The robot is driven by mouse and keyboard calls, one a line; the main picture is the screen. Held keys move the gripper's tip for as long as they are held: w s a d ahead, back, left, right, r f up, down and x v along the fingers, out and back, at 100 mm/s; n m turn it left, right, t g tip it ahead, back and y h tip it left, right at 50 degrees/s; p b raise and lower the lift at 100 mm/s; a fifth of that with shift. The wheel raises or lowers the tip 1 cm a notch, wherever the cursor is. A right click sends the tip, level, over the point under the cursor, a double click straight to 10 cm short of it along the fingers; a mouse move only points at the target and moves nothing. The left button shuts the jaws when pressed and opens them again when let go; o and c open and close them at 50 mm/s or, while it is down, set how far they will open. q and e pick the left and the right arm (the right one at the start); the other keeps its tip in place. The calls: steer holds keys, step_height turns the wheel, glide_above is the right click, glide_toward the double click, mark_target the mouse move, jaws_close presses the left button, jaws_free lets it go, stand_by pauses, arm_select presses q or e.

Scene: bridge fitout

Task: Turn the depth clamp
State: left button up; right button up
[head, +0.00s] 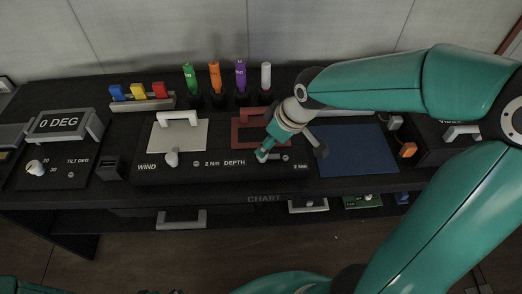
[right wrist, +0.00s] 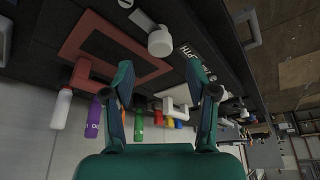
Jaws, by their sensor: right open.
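The depth clamp (right wrist: 160,41) is a pale round knob with a short bar, beside the red frame (right wrist: 78,42) in the right wrist view. In the head view my gripper largely hides it near the DEPTH label (head: 234,162). My right gripper (head: 292,153) is over the depth panel. In the right wrist view the gripper (right wrist: 160,75) has its fingers spread and empty, with the clamp beyond the tips and between their lines. I cannot tell whether they touch the panel. My left gripper is not in view.
The wind panel has a white handled plate (head: 179,136) and a pale knob (head: 171,159). Coloured markers (head: 215,77) stand behind. A blue mat (head: 357,150) lies to the right. A 0 DEG unit (head: 58,124) is at the left. A drawer handle (head: 182,219) sits below.

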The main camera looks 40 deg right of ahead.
mark_target(268, 155)
steer(key=x, duration=0.6)
steer(key=shift+w+f, duration=0.1)
steer(key=shift+f, duration=0.2)
jaws_close()
